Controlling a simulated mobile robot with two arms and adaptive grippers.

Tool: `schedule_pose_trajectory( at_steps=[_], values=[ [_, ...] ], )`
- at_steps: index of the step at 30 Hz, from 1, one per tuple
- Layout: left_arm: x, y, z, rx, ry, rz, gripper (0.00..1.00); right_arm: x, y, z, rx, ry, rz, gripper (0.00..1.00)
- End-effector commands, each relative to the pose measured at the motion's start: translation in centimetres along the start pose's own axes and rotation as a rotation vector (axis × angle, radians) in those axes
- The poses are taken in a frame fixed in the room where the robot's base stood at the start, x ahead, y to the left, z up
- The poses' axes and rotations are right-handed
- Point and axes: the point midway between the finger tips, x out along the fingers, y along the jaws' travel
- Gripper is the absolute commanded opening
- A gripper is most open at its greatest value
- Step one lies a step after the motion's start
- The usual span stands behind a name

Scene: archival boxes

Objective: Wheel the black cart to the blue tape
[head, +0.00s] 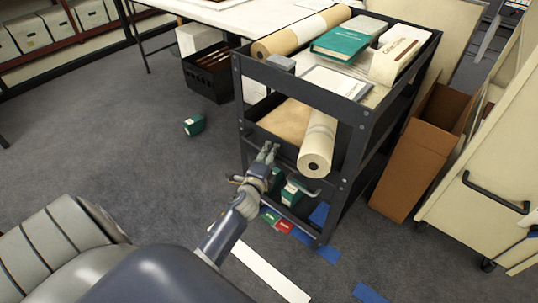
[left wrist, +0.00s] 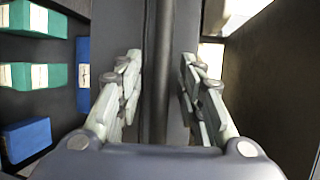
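The black cart (head: 356,138) stands upright right of centre in the head view, loaded on its shelves. Blue tape pieces (head: 329,253) lie on the floor by its near corner; another piece (head: 370,293) lies closer to the bottom edge. My left gripper (head: 267,153) is at the cart's near side. In the left wrist view its fingers (left wrist: 160,85) are open on either side of a dark bar (left wrist: 158,60), apparently the cart's handle, with narrow gaps visible. My right gripper is not in view.
A cardboard box (head: 418,155) and a cream cabinet (head: 485,170) stand close on the cart's right. A rolled paper (head: 317,145) sticks out of the cart. A green box (head: 194,125) and a white strip (head: 270,274) lie on the floor. Open carpet lies left.

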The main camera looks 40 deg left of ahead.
Motion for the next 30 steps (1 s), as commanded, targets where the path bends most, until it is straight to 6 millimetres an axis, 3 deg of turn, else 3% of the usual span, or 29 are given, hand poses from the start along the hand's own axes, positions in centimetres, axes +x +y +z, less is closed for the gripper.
schedule_pose_trajectory(
  at_steps=[7, 21, 30],
  values=[
    [-1.9, 0.1, 0.0, 0.0, 0.001, 0.001, 0.35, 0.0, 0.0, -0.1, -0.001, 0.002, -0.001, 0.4],
    [-10.5, 0.1, 0.0, -0.001, 0.0, 0.002, 0.35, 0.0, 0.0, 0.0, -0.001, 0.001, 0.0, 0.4],
    [-12.1, 0.1, 0.0, 0.0, 0.0, 0.001, 0.35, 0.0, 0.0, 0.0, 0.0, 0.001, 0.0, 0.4]
  ],
)
